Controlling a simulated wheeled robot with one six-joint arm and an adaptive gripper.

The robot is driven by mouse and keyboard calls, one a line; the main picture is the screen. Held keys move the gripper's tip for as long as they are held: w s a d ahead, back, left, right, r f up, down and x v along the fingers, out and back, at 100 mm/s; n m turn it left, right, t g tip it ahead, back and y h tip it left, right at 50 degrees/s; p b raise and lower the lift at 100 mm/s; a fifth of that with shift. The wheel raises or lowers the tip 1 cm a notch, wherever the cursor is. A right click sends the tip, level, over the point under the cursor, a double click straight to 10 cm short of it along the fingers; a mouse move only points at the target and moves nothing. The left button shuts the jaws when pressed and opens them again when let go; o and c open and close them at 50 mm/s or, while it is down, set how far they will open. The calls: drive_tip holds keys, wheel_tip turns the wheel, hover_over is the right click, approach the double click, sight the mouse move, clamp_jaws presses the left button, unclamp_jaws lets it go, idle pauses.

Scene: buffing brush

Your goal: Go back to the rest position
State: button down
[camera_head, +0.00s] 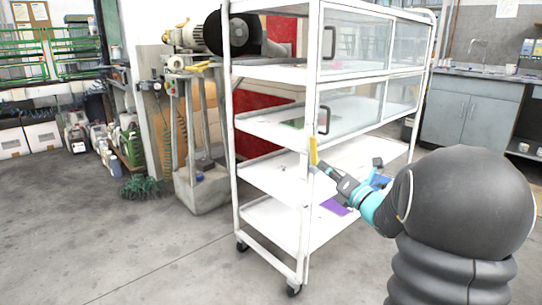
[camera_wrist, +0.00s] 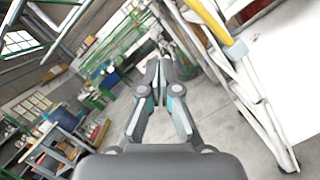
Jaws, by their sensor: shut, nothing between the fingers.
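My gripper (camera_head: 318,167) reaches in from the right in the head view, in front of the white shelf cart's near corner post. In the wrist view my gripper (camera_wrist: 160,62) shows its two fingers together with nothing between them. A yellow strip-like thing (camera_head: 313,151) shows on or by the cart's corner post, just above the fingertips. A yellow bar also shows at the top right of the wrist view (camera_wrist: 213,22), apart from the fingers. I cannot tell from these frames whether the fingertips touch the cart post.
The white wheeled cart (camera_head: 270,178) fills the middle, with glass-fronted upper levels. A purple item (camera_head: 335,207) lies on a lower shelf. A machine with a black wheel (camera_head: 228,33) stands behind it. Open concrete floor (camera_head: 130,245) lies to the left. A grey cabinet (camera_head: 470,108) stands at the back right.

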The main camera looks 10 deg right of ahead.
drive_tip(key=s+a+f+n+g+y, duration=0.1)
drive_tip(key=s+a+f+n+g, duration=1.3)
drive_tip(key=n, duration=0.8)
drive_tip(key=s+n+g+h, duration=0.2)
drive_tip(key=s+n+h, duration=0.4)
drive_tip(key=s+n, duration=0.9)
drive_tip(key=s+a+r+n+t+h, duration=0.1)
drive_tip(key=s+a+r+n+t, duration=0.1)
drive_tip(key=s+r, duration=0.2)
drive_tip(key=shift+s+a+r+n+t+h, duration=0.2)
drive_tip(key=shift+s+a+n+t+h, duration=0.1)
drive_tip(key=shift+s+a+n, duration=0.1)
